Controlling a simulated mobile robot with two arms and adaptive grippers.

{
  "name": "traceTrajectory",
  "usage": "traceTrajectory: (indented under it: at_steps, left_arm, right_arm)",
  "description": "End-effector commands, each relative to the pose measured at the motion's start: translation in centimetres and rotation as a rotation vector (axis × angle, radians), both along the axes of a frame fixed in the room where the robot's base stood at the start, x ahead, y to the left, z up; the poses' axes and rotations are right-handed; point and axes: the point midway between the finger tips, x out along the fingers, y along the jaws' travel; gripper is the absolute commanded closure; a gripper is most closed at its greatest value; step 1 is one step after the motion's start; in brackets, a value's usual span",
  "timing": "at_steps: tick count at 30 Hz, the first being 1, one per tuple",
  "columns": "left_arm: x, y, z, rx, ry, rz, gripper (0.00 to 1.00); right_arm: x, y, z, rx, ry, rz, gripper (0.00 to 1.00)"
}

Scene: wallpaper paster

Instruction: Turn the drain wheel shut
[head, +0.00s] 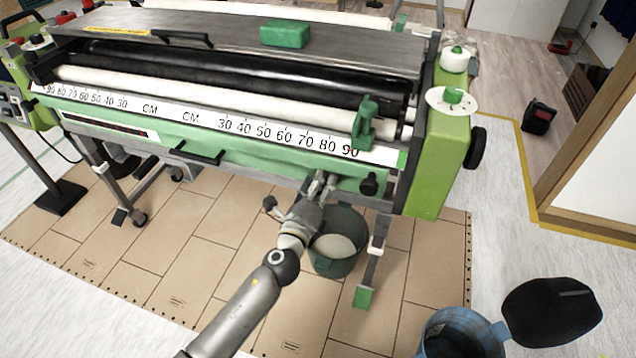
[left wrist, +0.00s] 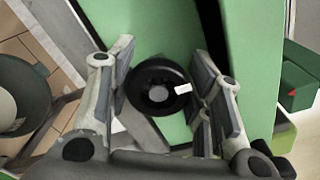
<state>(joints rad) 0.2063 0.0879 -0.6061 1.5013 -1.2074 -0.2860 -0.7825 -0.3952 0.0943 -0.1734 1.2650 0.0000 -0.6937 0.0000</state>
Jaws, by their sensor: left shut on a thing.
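The drain wheel (left wrist: 155,88) is a round black wheel with a grey hub and a small white mark on its right side. It sits against a green panel in the left wrist view. My left gripper (left wrist: 163,78) has its grey-padded fingers on either side of the wheel and is shut on it. In the head view my left gripper (head: 322,184) is at the lower front edge of the green wallpaper paster (head: 240,155), near its right end. The wheel is hidden or too small to tell there. My right gripper is not in view.
A dark green bucket (head: 336,264) stands on the floor under the paster, close to my left gripper. A paster leg (head: 372,255) is right of it. A black knob (head: 369,184) is on the front. A blue bin (head: 440,325) stands at lower right.

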Motion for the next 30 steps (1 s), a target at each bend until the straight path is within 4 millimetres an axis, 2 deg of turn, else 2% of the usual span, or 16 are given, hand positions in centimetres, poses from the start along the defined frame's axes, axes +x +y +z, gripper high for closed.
traceTrajectory:
  at_steps: [10, 11, 15, 25, 30]
  left_arm:
    - [-0.1, 0.0, -0.2, 0.007, 0.000, -0.002, 0.78]
    - [-0.1, 0.0, -0.2, 0.007, 0.000, -0.002, 0.50]
    - [0.0, 0.0, -0.1, 0.006, 0.000, -0.001, 0.32]
    - [-0.1, 0.0, 0.0, 0.004, -0.001, -0.001, 0.31]
    - [-1.1, 0.4, -0.1, 0.004, -0.001, -0.001, 0.31]
  right_arm:
    - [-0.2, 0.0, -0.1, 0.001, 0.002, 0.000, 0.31]
    - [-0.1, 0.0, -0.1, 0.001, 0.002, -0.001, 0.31]
    - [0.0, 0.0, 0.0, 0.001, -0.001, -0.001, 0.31]
    - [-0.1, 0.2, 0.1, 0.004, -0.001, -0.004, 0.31]
    - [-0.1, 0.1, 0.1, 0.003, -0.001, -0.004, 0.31]
